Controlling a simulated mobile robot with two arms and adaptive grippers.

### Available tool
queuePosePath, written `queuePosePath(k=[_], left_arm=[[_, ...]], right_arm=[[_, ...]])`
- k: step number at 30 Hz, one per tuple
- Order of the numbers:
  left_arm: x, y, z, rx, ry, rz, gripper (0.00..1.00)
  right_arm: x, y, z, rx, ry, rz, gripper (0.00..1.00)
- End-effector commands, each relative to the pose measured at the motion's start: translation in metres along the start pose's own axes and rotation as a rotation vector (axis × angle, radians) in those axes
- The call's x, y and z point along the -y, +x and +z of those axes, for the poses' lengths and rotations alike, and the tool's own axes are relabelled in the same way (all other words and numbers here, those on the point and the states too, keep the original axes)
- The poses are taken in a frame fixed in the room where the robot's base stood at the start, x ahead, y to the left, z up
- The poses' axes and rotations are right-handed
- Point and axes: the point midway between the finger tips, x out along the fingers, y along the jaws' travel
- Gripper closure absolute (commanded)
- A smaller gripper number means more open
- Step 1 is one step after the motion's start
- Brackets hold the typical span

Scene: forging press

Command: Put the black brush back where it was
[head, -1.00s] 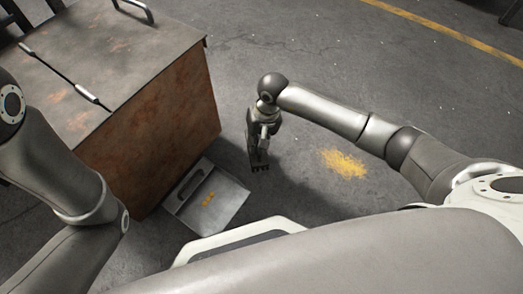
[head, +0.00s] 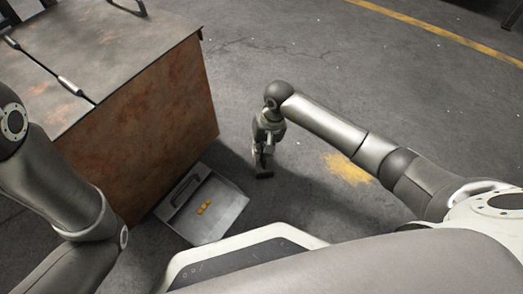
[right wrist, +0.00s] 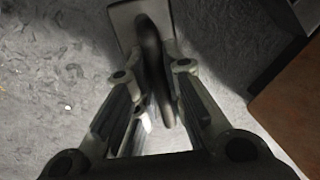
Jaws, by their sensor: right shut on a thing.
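My right gripper (head: 262,158) points down over the floor, to the right of the rusty box, and is shut on the black brush (head: 264,175). In the head view the brush shows as a small dark piece under the fingers, close to the floor; I cannot tell whether it touches. In the right wrist view the brush's dark handle (right wrist: 151,48) runs between the fingers. A pale grey plate lies at its far end; I cannot tell what that is. My left arm is at the left; its gripper is out of view.
A grey dustpan (head: 222,208) with yellow bits (head: 204,207) in it lies on the floor beside the rusty box (head: 165,125). A yellow patch (head: 346,168) marks the floor to the right of the gripper. The floor beyond is clear up to a yellow line (head: 440,30).

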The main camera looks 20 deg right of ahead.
Motion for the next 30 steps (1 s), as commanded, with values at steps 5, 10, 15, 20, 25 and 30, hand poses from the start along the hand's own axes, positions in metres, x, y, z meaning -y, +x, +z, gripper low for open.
queuePosePath(k=[5, 10, 15, 20, 25, 30], left_arm=[[0.000, -0.002, 0.000, 0.000, 0.000, 0.000, 0.60], [0.000, -0.002, 0.000, 0.001, 0.000, 0.000, 0.60], [0.000, -0.002, 0.000, 0.001, 0.001, 0.000, 0.60], [0.000, -0.002, 0.000, 0.001, 0.001, 0.000, 0.60], [0.001, 0.005, 0.002, 0.001, 0.001, 0.000, 0.60], [0.005, 0.021, 0.008, 0.001, 0.001, 0.000, 0.60]], right_arm=[[0.000, 0.001, 0.000, -0.001, 0.000, 0.000, 1.00], [0.000, 0.002, 0.000, 0.000, 0.000, 0.000, 0.75], [0.000, 0.002, 0.000, 0.000, 0.000, 0.000, 0.67], [0.000, 0.002, 0.000, 0.000, 0.000, 0.000, 0.67], [0.001, -0.006, 0.000, -0.001, 0.000, 0.000, 0.67], [0.001, -0.033, -0.001, -0.003, 0.000, 0.001, 0.67]])
